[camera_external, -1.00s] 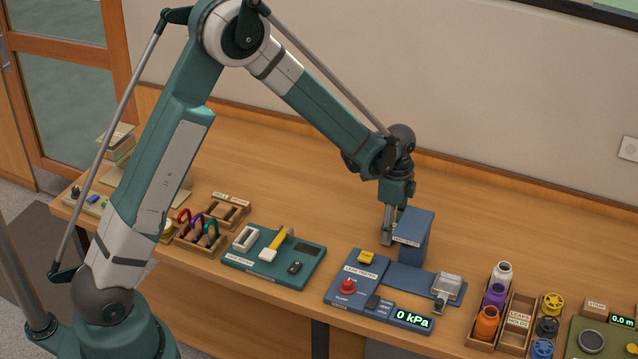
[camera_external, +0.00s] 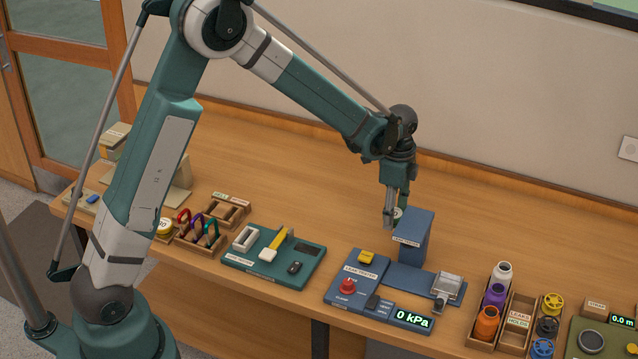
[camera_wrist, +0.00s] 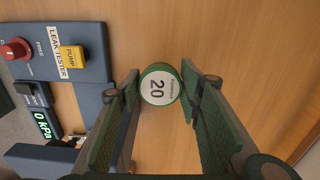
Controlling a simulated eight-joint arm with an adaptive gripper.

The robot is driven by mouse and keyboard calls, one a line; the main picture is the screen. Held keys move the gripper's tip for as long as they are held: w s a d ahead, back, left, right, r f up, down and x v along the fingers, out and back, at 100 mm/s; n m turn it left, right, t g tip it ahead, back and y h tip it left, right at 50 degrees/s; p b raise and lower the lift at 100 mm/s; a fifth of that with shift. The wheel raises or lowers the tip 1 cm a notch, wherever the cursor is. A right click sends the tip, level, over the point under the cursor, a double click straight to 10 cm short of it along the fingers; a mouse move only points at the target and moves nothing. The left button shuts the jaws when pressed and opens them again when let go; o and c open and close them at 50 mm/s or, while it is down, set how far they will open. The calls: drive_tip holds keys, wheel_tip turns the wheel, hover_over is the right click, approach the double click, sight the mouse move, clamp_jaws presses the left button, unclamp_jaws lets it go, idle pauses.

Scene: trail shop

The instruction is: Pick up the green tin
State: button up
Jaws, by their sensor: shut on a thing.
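The green tin (camera_wrist: 160,85) is round, with a green rim and a pale lid marked 20. In the wrist view it sits between the two finger pads of my gripper (camera_wrist: 163,92), which touch it on both sides. In the external view my gripper (camera_external: 393,220) points down behind the blue upright block of the leak tester. A small part of the tin (camera_external: 398,213) shows there beside the fingers. Its lower side is hidden, and I cannot tell surely whether it is clear of the table.
The leak tester (camera_external: 357,275), with its blue upright block (camera_external: 415,238), stands just in front of my gripper. A green board (camera_external: 273,262) lies to the left. A wooden crate of bottles (camera_external: 483,335) stands to the right. The table behind is clear.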

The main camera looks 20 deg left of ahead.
drive_tip(key=shift+r, duration=2.1)
